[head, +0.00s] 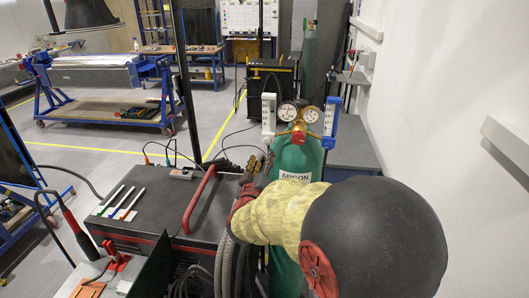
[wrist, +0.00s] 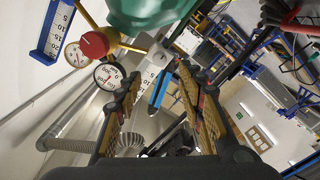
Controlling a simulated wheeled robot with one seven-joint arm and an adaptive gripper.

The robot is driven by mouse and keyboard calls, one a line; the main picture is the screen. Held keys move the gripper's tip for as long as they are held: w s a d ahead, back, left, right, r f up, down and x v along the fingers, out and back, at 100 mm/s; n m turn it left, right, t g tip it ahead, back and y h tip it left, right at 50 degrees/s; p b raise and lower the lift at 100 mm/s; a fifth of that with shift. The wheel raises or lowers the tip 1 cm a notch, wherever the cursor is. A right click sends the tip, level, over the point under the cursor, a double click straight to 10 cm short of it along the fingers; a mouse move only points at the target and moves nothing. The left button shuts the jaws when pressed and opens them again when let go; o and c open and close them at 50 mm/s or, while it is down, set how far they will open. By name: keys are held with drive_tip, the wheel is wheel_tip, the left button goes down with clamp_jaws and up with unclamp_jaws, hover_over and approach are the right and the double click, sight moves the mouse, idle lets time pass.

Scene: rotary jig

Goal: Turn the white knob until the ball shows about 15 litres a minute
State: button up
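A green argon cylinder (head: 295,160) carries a brass regulator with two round gauges and a red knob (head: 299,133). A white-backed flow tube (head: 269,115) stands on its left and a blue-backed one (head: 331,122) on its right. The wrist view shows the red knob (wrist: 95,45), the blue scale (wrist: 52,35) and the white flow block (wrist: 152,62). I cannot make out a white knob or either ball's reading. My gripper (head: 256,166) is left of the cylinder, below the white tube.
A dark welding machine (head: 150,205) with a red handle (head: 199,199) stands left of the cylinder. Cables and a hose run around it. A white wall (head: 430,90) bounds the right side. A blue-framed bench (head: 95,80) stands farther back, with open floor before it.

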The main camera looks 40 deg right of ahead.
sight(267, 142)
drive_tip(key=shift+v, duration=1.4)
drive_tip(key=w+d+m+b, duration=0.1)
drive_tip(key=w+d+m, duration=0.1)
drive_tip(key=d, duration=0.1)
drive_tip(key=w+d+m+b, duration=0.2)
drive_tip(key=w+d, duration=0.1)
drive_tip(key=w+d+m+b, duration=0.2)
drive_tip(key=d, duration=0.1)
drive_tip(key=shift+w+d+r, duration=0.1)
drive_tip(key=shift+w, duration=0.3)
drive_tip(key=c, duration=0.3)
clamp_jaws()
